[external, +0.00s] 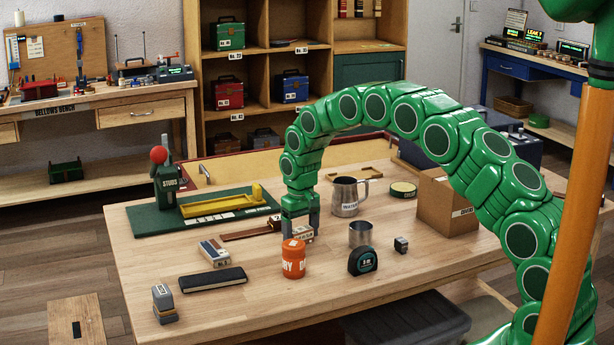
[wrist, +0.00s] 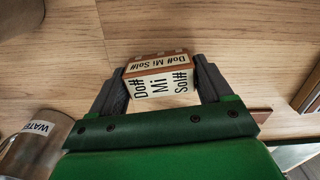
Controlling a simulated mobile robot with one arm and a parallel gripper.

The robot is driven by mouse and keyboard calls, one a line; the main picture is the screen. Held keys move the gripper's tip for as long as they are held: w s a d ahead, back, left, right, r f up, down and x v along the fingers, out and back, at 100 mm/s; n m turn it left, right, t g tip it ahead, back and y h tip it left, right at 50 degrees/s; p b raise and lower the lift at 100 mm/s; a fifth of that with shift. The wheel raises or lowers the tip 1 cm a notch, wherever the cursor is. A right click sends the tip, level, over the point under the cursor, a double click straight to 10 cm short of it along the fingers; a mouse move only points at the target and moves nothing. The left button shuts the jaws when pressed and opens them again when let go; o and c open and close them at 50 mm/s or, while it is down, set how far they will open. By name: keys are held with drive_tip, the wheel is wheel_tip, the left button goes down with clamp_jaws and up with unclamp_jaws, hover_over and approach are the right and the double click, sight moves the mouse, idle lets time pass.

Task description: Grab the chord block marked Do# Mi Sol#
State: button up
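The chord block marked Do# Mi Sol# (wrist: 160,82) is cream with a reddish-brown band and black lettering. In the wrist view it sits between the two grey fingers of my gripper (wrist: 160,80), with no clear gap on either side. In the external view the block (external: 303,232) shows low between the fingertips of my gripper (external: 301,230), at or just above the table. The orange can partly hides its lower part, so I cannot tell whether it touches the wood.
The orange can (external: 293,262) stands close in front of my gripper. A tape measure (external: 361,261), metal cup (external: 360,234) and water pitcher (external: 346,196) are to the right. A black case (external: 212,280) and another small block (external: 214,252) lie left. The front right tabletop is clear.

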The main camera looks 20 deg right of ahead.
sight(303, 231)
drive_tip(key=c, duration=0.5)
drive_tip(key=shift+r, duration=1.5)
drive_tip(key=shift+s+d+r, duration=0.1)
drive_tip(key=shift+s+r, duration=0.3)
drive_tip(key=shift+r, duration=0.2)
drive_tip(key=s+d+r, duration=0.3)
drive_tip(key=s+r, duration=0.5)
drive_tip(key=s, duration=0.4)
drive_tip(key=shift+s+d+r, duration=0.15)
drive_tip(key=shift+s+r, duration=0.2)
drive_tip(key=shift+r, duration=0.05)
